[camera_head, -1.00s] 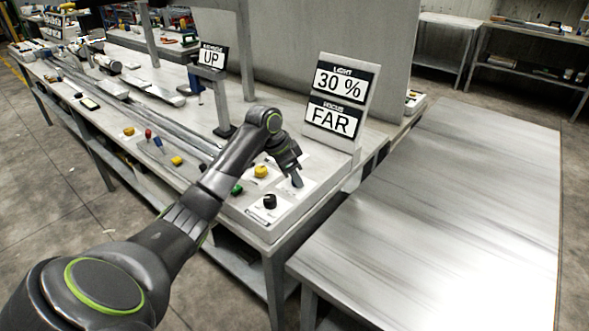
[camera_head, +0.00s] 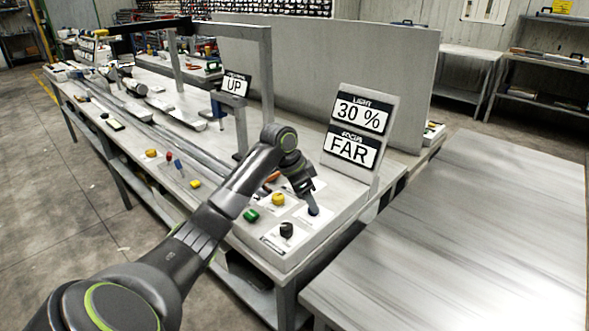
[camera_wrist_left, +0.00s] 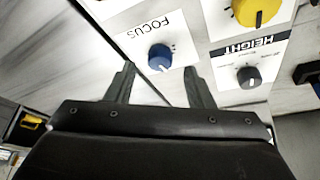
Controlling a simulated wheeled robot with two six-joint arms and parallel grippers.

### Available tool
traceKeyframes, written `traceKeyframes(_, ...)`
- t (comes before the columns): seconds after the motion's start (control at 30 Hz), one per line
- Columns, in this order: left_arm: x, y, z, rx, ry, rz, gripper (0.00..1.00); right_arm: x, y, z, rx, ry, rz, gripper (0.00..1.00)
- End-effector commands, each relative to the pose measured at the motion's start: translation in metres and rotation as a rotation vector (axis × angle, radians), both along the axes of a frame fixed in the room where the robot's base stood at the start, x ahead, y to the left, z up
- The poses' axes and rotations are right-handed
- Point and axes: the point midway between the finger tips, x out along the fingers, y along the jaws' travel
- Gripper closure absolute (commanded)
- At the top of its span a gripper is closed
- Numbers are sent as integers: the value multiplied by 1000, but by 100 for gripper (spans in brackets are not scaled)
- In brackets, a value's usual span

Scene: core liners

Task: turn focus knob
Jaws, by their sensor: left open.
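The blue focus knob (camera_wrist_left: 160,57) sits on a white plate marked FOCUS in the left wrist view. My left gripper (camera_wrist_left: 158,80) is open, with one finger on each side below the knob in that view. The knob lies just beyond the gap between the fingertips, and I cannot tell how far above the panel they are. In the head view my left gripper (camera_head: 309,200) points down at the panel by the blue knob. The sign (camera_head: 352,150) behind it reads FOCUS FAR, under LIGHT 30 %. My right gripper is not in view.
A black height knob (camera_wrist_left: 249,77) and a yellow knob (camera_wrist_left: 258,10) stand beside the focus plate. A green knob (camera_head: 250,215) is at the left of the panel. A bare metal table (camera_head: 470,240) stands to the right.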

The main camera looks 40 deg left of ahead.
Motion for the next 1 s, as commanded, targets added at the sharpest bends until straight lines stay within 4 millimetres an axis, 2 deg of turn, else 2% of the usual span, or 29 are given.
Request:
traceKeyframes(0.03, -3, 4, 12, 4, -4, 1, 52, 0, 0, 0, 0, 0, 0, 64)
traceKeyframes(0.3, -25, 19, 74, 6, -4, 2, 52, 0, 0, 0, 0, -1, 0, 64)
traceKeyframes(0.5, -38, 27, 112, 3, -3, 2, 52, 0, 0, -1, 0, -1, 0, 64)
traceKeyframes(0.7, -44, 31, 131, 1, -2, 1, 52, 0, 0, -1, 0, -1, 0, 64)
traceKeyframes(1.0, -46, 31, 134, -1, -1, 0, 52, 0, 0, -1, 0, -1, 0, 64)
